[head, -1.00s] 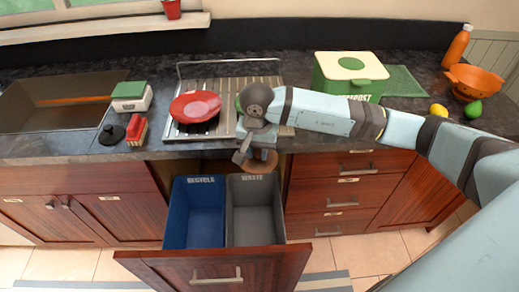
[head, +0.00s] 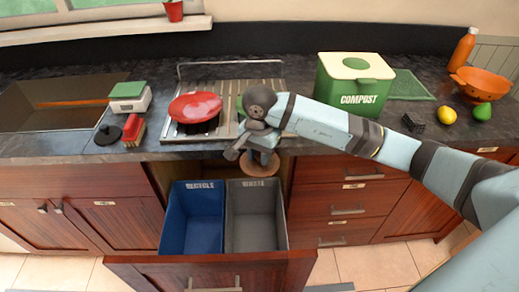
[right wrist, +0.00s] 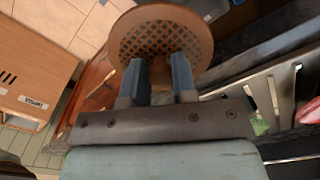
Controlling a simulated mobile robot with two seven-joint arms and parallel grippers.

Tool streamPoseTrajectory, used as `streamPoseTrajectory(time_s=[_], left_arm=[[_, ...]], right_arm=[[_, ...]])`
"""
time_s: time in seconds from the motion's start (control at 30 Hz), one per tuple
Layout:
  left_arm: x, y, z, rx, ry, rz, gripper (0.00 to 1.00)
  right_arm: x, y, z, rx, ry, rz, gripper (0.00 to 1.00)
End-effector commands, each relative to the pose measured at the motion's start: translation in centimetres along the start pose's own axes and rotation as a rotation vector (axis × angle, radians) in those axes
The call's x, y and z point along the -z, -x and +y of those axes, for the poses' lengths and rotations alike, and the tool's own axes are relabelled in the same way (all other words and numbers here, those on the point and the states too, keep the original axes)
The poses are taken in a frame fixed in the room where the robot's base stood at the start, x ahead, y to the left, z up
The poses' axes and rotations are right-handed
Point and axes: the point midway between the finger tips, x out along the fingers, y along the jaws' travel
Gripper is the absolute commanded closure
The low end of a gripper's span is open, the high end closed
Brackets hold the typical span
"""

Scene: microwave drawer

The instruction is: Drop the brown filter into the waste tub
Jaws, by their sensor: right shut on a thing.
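The brown filter (head: 259,164) is a round piece with a mesh pattern. In the right wrist view the filter (right wrist: 160,38) sits at the fingertips of my right gripper (right wrist: 158,75), which is shut on it. In the head view my right gripper (head: 258,158) holds it just in front of the counter edge, above and behind the grey waste tub (head: 256,216). The waste tub is labelled WASTE, stands in the pulled-out drawer and looks empty. My left gripper is not in view.
A blue recycle tub (head: 191,219) stands left of the waste tub in the drawer (head: 215,269). The counter holds a green compost bin (head: 349,85), a red plate (head: 195,107) on a drying rack, an orange colander (head: 479,82) and a lemon (head: 447,115).

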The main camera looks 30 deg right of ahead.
Motion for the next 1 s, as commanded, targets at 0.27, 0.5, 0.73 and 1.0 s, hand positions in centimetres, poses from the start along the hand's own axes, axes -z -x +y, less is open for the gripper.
streamPoseTrajectory(time_s=[0.27, 0.5, 0.73, 1.0], left_arm=[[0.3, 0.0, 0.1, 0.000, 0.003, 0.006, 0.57], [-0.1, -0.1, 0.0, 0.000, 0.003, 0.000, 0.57], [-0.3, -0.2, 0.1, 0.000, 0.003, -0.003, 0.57], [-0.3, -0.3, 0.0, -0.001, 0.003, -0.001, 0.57]], right_arm=[[0.0, 0.0, 0.0, 0.000, 0.000, 0.000, 0.56], [0.0, 0.0, 0.0, 0.000, 0.001, 0.000, 0.45], [0.1, 1.2, -0.1, 0.001, 0.001, 0.001, 0.45], [0.1, 6.9, -0.1, 0.004, 0.001, 0.004, 0.45]])
